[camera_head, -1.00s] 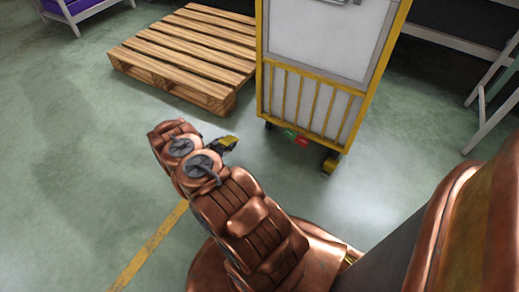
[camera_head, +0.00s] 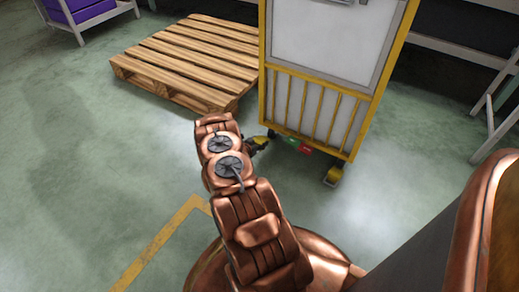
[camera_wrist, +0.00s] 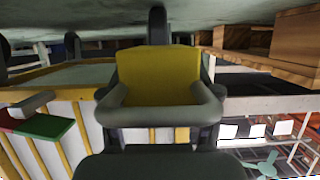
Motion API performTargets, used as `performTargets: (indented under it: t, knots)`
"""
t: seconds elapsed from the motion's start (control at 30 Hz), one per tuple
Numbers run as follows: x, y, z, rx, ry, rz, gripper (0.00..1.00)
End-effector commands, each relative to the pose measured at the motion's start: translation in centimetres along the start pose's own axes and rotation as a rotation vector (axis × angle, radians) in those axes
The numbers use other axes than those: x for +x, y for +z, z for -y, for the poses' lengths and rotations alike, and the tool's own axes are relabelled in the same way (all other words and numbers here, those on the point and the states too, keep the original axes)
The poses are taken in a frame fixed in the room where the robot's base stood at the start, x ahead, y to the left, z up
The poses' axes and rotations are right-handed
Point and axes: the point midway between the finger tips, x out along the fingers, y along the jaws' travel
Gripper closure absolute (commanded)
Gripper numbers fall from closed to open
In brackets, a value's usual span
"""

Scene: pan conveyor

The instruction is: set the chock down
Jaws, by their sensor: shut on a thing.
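The chock is a yellow block, seen in the head view (camera_head: 261,141) just right of my arm's end and in the middle of the wrist view (camera_wrist: 158,75). My gripper (camera_wrist: 160,100) is shut on it, with a grey finger at each side. In the head view the gripper is mostly hidden behind my arm. The chock is low, by the lower left corner of the yellow-framed trolley (camera_head: 318,111). I cannot tell whether it touches the floor or a trolley wheel.
A red and green pedal (camera_head: 298,146) sticks out under the trolley, right of the chock. A wooden pallet (camera_head: 190,60) lies behind. The green floor (camera_head: 80,160) at left is open, with a yellow line (camera_head: 160,240).

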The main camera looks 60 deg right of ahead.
Motion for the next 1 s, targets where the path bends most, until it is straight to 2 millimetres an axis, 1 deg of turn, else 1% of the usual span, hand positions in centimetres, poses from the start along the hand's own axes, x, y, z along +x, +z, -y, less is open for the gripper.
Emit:
performTargets:
  t: [0.03,0.17,0.43,0.73,1.0]
  knots:
    - [0.4,-0.1,-0.2,0.001,0.0,-0.001,0.86]
    - [0.7,0.1,-0.2,0.0,-0.002,-0.001,0.86]
    - [1.9,3.1,-0.3,0.0,0.0,0.001,0.86]
    - [1.8,3.0,-0.2,0.001,-0.001,0.0,0.86]
    - [2.1,3.7,-0.3,0.001,-0.001,0.001,0.86]
